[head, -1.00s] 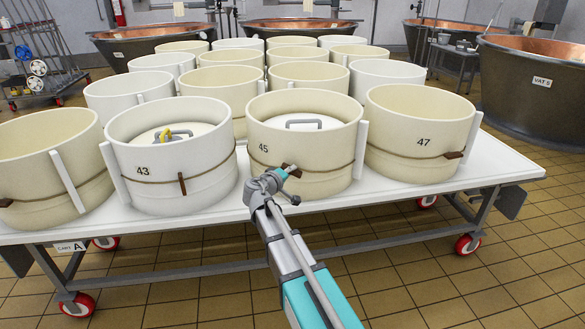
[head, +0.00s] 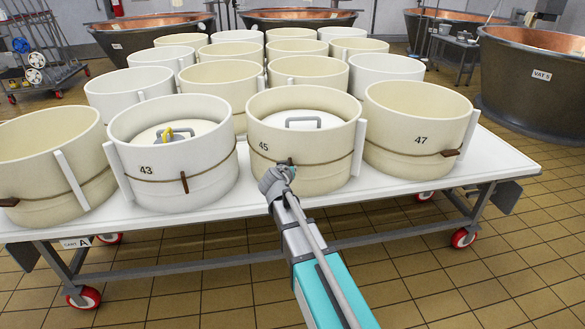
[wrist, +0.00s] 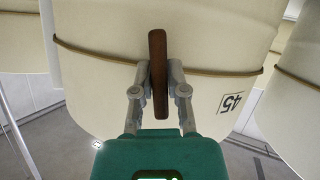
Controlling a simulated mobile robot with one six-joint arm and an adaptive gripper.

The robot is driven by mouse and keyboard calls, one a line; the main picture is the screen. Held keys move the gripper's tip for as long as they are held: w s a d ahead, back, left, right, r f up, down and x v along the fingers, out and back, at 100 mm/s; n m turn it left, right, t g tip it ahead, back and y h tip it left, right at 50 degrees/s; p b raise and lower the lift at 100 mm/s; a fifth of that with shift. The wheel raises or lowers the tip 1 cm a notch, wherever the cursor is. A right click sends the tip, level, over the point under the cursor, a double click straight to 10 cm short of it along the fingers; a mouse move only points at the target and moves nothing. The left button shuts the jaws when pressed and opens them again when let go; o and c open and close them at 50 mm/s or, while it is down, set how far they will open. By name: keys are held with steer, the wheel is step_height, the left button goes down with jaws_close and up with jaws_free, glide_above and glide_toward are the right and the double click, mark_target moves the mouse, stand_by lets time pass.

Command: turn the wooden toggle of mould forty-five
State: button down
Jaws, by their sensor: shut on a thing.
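Mould forty-five (head: 325,160) is a cream round mould with a cord around it, at the front of the cart. Its number also shows upside down in the wrist view (wrist: 231,102). Its brown wooden toggle (wrist: 158,78) sits on the cord. In the wrist view the toggle stands lengthwise up the picture, across the line of the cord, between the two fingers of my gripper (wrist: 159,72). The gripper is shut on the toggle. In the head view my gripper (head: 285,168) hides most of the toggle.
Mould 43 (head: 205,170) stands close on the left, its toggle upright. Mould 47 (head: 395,145) stands close on the right, its toggle lying more level. More moulds stand behind on the white cart (head: 270,232). Copper vats (head: 530,90) stand at the back.

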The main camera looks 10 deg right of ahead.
mark_target(292, 144)
steer(key=shift+m+y, duration=0.6)
steer(key=shift+m, duration=0.2)
steer(key=c, duration=0.7)
jaws_free()
steer(key=shift+o, duration=0.2)
steer(key=shift+r, duration=0.1)
step_height(292, 144, up, 9)
steer(key=p, duration=0.9)
steer(key=shift+r+p, duration=0.1)
steer(key=shift+p, duration=0.2)
